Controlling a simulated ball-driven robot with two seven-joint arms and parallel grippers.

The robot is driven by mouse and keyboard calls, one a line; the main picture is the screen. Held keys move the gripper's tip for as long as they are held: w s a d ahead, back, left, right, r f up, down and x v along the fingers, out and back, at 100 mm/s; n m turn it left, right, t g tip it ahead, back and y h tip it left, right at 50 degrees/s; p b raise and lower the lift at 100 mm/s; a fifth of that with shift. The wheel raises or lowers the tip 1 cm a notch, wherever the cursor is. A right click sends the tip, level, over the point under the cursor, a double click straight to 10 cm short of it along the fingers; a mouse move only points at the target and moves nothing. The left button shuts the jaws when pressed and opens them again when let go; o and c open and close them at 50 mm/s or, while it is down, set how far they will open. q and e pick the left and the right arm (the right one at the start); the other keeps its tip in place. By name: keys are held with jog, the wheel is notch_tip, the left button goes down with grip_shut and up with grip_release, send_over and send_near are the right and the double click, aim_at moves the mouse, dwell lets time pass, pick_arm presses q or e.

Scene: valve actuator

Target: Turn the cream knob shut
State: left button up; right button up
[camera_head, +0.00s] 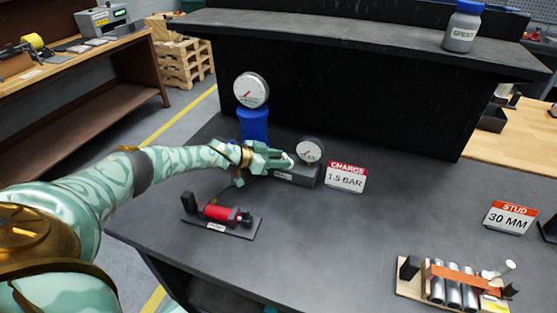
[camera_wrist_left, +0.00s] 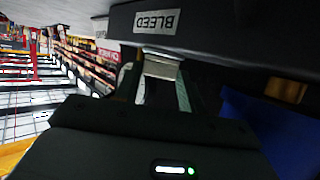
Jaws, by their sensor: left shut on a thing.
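My left gripper (camera_head: 282,159) is at the dark bleed block (camera_head: 297,176) on the workbench, reaching in from the left. In the left wrist view its fingers (camera_wrist_left: 158,84) are shut on the cream knob (camera_wrist_left: 160,66), right beside the block's BLEED label (camera_wrist_left: 156,22). The fingers hide much of the knob; a pale bit of it (camera_head: 289,160) shows in the head view. A small round gauge (camera_head: 309,151) with a red needle stands on the block. My right gripper is not in view.
A blue cylinder (camera_head: 253,125) with a large gauge (camera_head: 251,90) stands behind my left gripper. A red actuator (camera_head: 217,212) lies nearer. A CHARGE 1.5 BAR sign (camera_head: 346,177) stands right of the block. A wooden rack (camera_head: 413,279) sits at front right. The bench middle is clear.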

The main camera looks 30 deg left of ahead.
pick_arm(q)
jog(key=o, duration=1)
jog(key=shift+a, duration=0.1)
jog(key=shift+s+a+r+p, duration=0.15)
jog(key=shift+s+r+p, duration=0.05)
jog(key=shift+s+p, duration=0.1)
jog(key=p+v, duration=0.3)
jog(key=v, duration=1.2)
jog(key=shift+s+a, duration=0.1)
jog(key=shift+s, duration=0.1)
